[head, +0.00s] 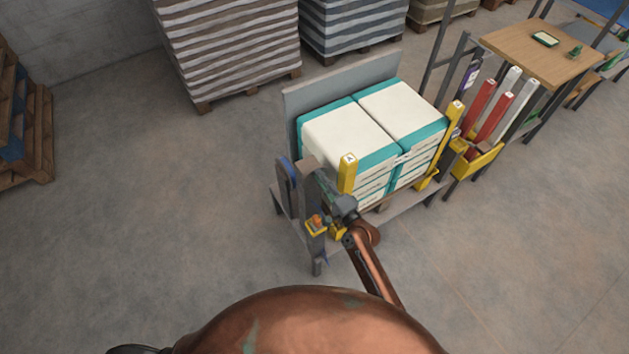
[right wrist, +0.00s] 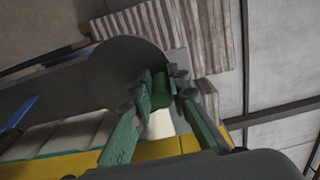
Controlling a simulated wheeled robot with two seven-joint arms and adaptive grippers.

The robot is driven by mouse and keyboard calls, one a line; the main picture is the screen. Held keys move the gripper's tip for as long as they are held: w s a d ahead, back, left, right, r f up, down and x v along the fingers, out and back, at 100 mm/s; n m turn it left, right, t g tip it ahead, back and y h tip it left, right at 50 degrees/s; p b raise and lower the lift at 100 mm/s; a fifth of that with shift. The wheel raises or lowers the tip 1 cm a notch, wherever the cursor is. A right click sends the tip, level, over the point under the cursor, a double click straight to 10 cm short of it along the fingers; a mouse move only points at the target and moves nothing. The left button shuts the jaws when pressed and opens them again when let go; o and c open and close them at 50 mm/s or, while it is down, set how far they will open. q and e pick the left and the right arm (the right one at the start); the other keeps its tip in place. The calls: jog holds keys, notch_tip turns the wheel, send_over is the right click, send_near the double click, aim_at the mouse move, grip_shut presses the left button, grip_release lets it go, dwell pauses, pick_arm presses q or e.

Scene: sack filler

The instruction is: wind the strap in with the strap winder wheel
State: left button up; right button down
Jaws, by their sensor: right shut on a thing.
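My right gripper (head: 335,203) comes in from below at the near left corner of the sack stand. In the right wrist view its green-padded fingers (right wrist: 160,105) are shut around a small green knob (right wrist: 161,90). The knob stands beside a grey part with a rounded end (right wrist: 90,80), which seems to belong to the winder. In the head view a dark grey upright with a rounded top (head: 285,182) and blue on it stands left of the gripper. The wheel is mostly hidden by the gripper and a grey post (head: 312,200). I cannot clearly make out the strap. My left gripper is out of view.
White and teal sacks (head: 350,130) fill the stand between yellow posts (head: 347,173). A yellow box with an orange button (head: 316,225) is on the near post. Red and white posts (head: 482,103) and a wooden table (head: 540,52) are at right.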

jog(key=shift+w+d+f, duration=0.25)
jog(key=shift+w+d, duration=0.4)
jog(key=shift+d, duration=0.1)
jog(key=shift+f+b, duration=0.1)
jog(key=shift+b, duration=0.25)
jog(key=shift+w+d+f+b, duration=0.2)
jog(key=shift+d+f+b, duration=0.05)
jog(key=shift+f+b, duration=0.25)
jog(key=shift+w+d+f+b, duration=0.15)
jog(key=shift+d+f+b, duration=0.1)
jog(key=shift+f+b, duration=0.25)
jog(key=shift+f, duration=0.1)
